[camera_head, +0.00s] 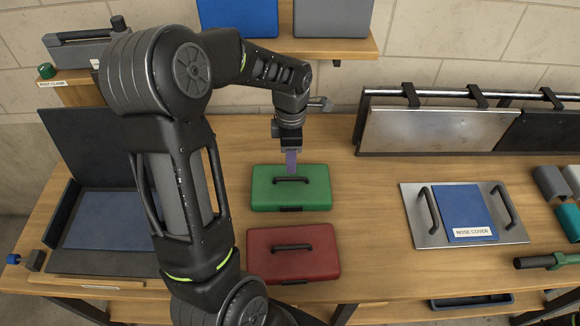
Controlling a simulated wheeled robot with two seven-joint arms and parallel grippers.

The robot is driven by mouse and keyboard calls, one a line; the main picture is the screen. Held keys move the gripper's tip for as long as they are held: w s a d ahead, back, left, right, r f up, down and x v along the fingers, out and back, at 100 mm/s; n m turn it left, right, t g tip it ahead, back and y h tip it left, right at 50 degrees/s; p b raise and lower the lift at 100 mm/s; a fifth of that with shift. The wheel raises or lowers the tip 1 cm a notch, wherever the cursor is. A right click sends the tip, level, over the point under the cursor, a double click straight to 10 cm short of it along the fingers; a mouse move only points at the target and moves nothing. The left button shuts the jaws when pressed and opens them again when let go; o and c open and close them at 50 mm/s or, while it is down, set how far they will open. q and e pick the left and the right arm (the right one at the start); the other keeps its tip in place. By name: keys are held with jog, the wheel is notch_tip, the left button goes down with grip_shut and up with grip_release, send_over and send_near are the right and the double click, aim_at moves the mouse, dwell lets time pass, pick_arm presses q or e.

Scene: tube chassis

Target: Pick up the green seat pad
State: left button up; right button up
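The green seat pad (262,194) lies flat on the wooden workbench, near the middle of the view, with a dark bar handle (291,180) on top. My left gripper (291,168) points down at the far side of the pad, close over its handle. The fingers look narrow and seen edge-on, so I cannot tell whether they are open or shut, or whether they touch the handle. My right gripper is out of view.
A red pad (293,262) with a handle lies just in front of the green one. A metal tray (422,227) holds a blue nose cover (464,208) at right. A panel rack (436,134) stands behind it. A blue-lined open case (107,222) is at left. Bench between pads and tray is clear.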

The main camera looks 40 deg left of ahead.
aim_at(291, 178)
pick_arm(q)
jog(key=shift+w+a+r, duration=0.1)
notch_tip(291, 178, down, 2)
jog(key=shift+f+b, duration=0.2)
jog(key=shift+b, duration=0.7)
jog(key=shift+f, duration=0.1)
notch_tip(291, 178, down, 5)
jog(key=b, duration=0.3)
jog(key=shift+f, duration=0.15)
